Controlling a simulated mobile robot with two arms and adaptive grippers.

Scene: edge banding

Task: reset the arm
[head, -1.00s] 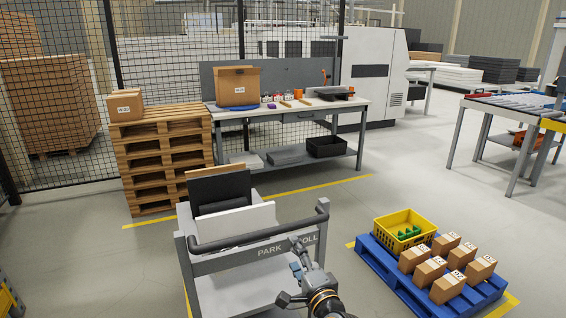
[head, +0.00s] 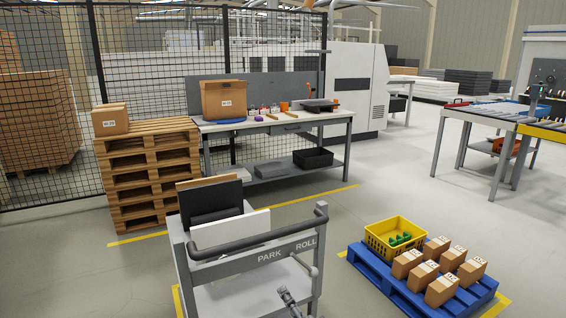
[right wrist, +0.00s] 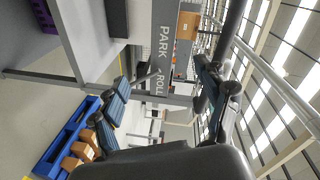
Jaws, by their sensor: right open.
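My right gripper (right wrist: 162,76) is open and empty in the right wrist view, its two blue-padded fingers spread apart. Beyond it is the grey trolley bar lettered PARK ROLL (right wrist: 163,45). In the head view only a small grey tip of my right gripper (head: 287,297) shows at the bottom, in front of the trolley (head: 250,263). The rest of that arm is out of the picture. I cannot tell from these views how far the gripper is from the trolley. My left gripper is not in view.
The trolley carries a black panel (head: 213,203) and a white panel (head: 232,230). A blue pallet (head: 378,272) with several small boxes and a yellow crate (head: 377,246) stands right of it. A workbench (head: 335,117) and stacked wooden pallets (head: 150,171) stand behind.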

